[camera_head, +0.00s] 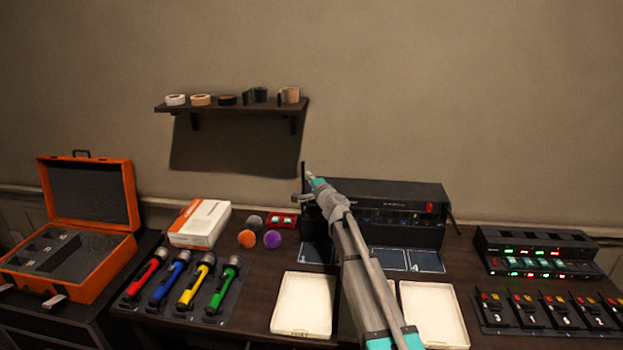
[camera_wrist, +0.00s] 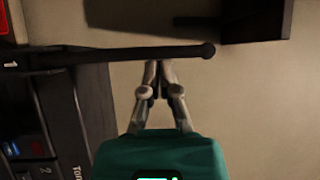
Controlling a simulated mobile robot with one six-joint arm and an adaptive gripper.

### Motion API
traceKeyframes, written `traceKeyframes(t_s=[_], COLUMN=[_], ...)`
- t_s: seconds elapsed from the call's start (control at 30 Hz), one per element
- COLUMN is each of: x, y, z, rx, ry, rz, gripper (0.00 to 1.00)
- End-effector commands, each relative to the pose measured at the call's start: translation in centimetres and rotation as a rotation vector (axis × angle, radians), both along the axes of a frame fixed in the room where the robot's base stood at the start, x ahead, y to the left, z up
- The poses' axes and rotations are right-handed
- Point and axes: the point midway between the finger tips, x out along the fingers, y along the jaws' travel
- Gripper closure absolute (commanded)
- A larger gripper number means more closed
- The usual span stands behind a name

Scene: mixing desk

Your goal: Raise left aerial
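The black receiver unit (camera_head: 415,205) stands at the back of the desk. Its left aerial (camera_head: 303,177) is a thin black rod that stands about upright at the unit's left end. In the wrist view the left aerial (camera_wrist: 120,54) runs across the picture to a rounded tip. My gripper (camera_head: 309,177) is beside the upper part of this aerial. In the wrist view my gripper's fingertips (camera_wrist: 160,66) are close together, right at the rod, with nothing seen between them. I cannot tell whether they touch it. The right aerial (camera_head: 452,218) slants at the unit's right end.
A wall shelf (camera_head: 232,104) with tape rolls hangs above and left of my gripper. Coloured microphones (camera_head: 196,285), a white box (camera_head: 200,224) and small foam balls (camera_head: 272,239) are to the left. White trays (camera_head: 302,304) lie in front. A charger rack (camera_head: 535,250) stands right.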

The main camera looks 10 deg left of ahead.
Motion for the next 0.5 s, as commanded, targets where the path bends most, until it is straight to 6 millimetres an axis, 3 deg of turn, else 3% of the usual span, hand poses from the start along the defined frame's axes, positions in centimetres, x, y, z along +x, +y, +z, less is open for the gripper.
traceKeyframes(t_s=[0.03, 0.17, 0.5], x=[-0.3, -0.4, -2.0], y=[1.0, 0.9, -1.2], z=[0.1, 0.1, -0.1], rx=[0.000, 0.000, 0.003], ry=[-0.004, -0.004, -0.002], rz=[0.022, 0.021, 0.011], gripper=[1.00, 1.00, 1.00])
